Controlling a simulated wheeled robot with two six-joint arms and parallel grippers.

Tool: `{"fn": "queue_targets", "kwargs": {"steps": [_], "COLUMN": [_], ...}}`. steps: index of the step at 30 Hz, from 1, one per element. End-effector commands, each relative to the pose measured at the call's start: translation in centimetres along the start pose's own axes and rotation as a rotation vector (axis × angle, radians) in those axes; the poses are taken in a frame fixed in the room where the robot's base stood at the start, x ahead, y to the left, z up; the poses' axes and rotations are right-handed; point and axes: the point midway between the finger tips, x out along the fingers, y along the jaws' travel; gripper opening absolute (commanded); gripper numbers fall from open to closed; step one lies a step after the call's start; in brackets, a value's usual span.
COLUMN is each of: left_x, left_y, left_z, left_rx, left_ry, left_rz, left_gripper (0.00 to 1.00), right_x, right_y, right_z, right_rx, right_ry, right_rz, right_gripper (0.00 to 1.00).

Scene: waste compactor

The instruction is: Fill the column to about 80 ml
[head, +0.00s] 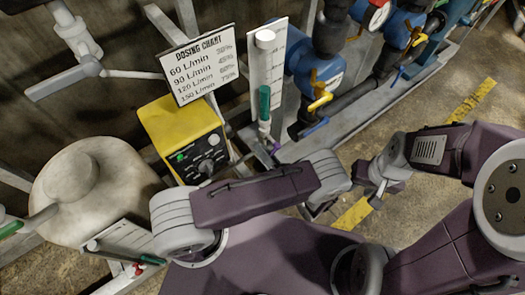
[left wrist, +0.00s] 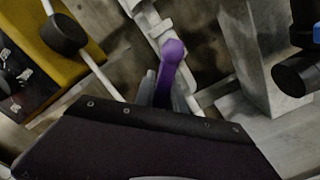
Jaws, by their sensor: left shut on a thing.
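The column (head: 265,70) stands upright on a white scale board at the upper middle of the head view. Its marks are too small to read, and so is any liquid level. A dark green upright piece (head: 264,103) shows at its lower part; I cannot tell whether it is liquid or a handle. Below it is a purple lever (head: 275,149), which is large in the left wrist view (left wrist: 171,62). My left gripper (left wrist: 170,92) is shut on this lever; in the head view my arm mostly hides it. My right gripper (head: 378,188) hangs apart over the floor, its jaws unclear.
A yellow control box (head: 185,138) stands left of the column, under a dosing chart (head: 200,64). Blue pump pipework (head: 318,72) with a yellow handle lies close on the right. A pale tank (head: 90,190) is at far left. Floor on the right is clear.

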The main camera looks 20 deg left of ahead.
Motion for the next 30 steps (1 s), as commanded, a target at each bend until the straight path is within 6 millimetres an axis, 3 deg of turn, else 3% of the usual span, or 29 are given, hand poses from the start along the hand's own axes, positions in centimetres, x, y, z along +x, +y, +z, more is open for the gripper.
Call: {"fn": "queue_targets", "kwargs": {"steps": [14,15,17,30], "left_x": [-0.01,-0.01,-0.01,-0.06], "left_y": [-0.12,-0.11,-0.11,0.19], "left_z": [-0.16,-0.15,-0.13,-0.21], "left_rx": [-0.010,-0.010,-0.010,-0.010], "left_ry": [0.004,0.003,0.003,0.003], "left_rz": [-0.001,-0.001,-0.001,0.002], "left_gripper": [0.00,0.26,0.37,0.37], "right_x": [0.05,0.05,0.05,-0.19], "right_y": [0.00,0.00,0.00,-0.01], "right_z": [0.00,0.01,0.00,-0.02], "right_rx": [0.000,0.000,0.000,0.000], "right_ry": [0.000,0.000,0.000,0.000], "right_rz": [0.000,0.000,0.000,0.000], "right_gripper": [0.36,0.36,0.36,0.36]}}
